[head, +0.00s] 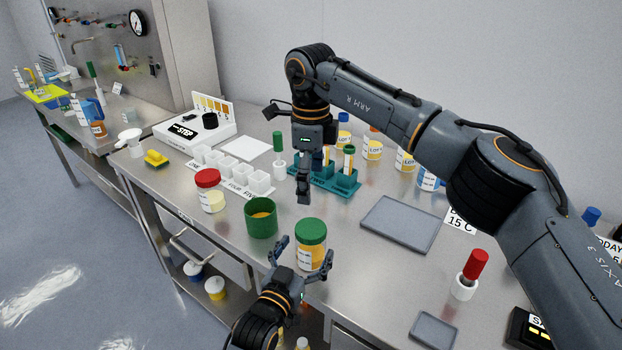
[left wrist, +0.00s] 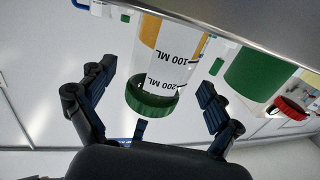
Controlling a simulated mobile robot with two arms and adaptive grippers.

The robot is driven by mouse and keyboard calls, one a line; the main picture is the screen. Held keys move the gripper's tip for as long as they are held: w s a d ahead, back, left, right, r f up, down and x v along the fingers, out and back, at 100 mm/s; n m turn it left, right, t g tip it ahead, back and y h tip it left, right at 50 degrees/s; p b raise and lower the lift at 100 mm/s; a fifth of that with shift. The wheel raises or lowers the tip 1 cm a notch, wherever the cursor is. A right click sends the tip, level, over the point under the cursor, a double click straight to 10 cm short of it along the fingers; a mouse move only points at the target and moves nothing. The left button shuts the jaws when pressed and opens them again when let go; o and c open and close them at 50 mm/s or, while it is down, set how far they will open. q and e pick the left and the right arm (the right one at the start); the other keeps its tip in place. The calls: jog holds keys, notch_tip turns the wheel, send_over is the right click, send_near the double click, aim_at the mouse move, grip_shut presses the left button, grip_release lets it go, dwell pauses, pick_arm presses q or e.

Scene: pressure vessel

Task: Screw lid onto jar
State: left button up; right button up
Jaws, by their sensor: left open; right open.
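A jar (head: 309,256) with amber contents and a white label stands on the steel table near its front edge. A green lid (head: 311,230) sits on top of it; I cannot tell how tightly. In the left wrist view the picture is inverted, with the jar (left wrist: 165,60) above its green lid (left wrist: 152,104). My left gripper (head: 302,256) is open, one finger on each side of the jar, with gaps visible in the left wrist view. My right gripper (head: 303,194) is open and empty, pointing down behind and above the jar; its fingers show edge-on.
A green cup (head: 261,222) with amber inside stands left of the jar. A red-lidded jar (head: 208,190), white cups (head: 235,173) and a teal rack (head: 325,178) lie farther back. A grey tray (head: 399,224) lies to the right. The table between jar and tray is clear.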

pick_arm(q)
jog(key=v, duration=0.9)
jog(key=shift+s+a, duration=0.2)
jog(key=shift+s, duration=0.05)
